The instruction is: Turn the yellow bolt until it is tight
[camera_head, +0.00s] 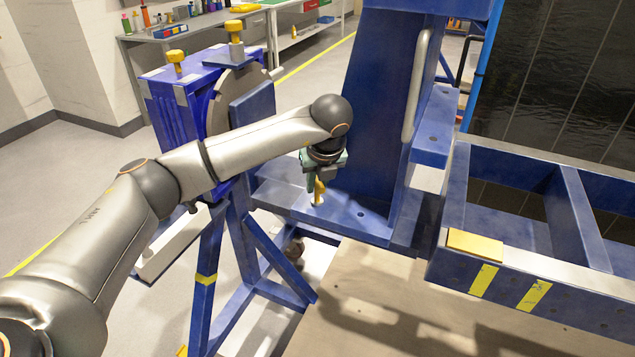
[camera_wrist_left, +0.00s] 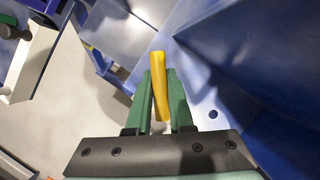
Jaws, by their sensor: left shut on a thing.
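The yellow bolt (camera_head: 319,190) stands on the blue base plate (camera_head: 345,214) of the jig, with a pale round washer or seat at its foot. In the left wrist view the bolt's yellow bar (camera_wrist_left: 159,85) lies between the two green fingers and sticks out past their tips. My left gripper (camera_head: 314,182) reaches down onto the bolt from above and is shut on it. In the left wrist view the left gripper (camera_wrist_left: 160,92) hides the bolt's lower part. I cannot tell how tight the bolt is. My right gripper is not in view.
A tall blue upright (camera_head: 370,90) with a grey handle (camera_head: 416,85) rises just behind the bolt. A blue frame with compartments (camera_head: 520,275) stands at the right. Other yellow knobs (camera_head: 234,30) top the blue fixture at the left. A workbench (camera_head: 200,25) stands at the back.

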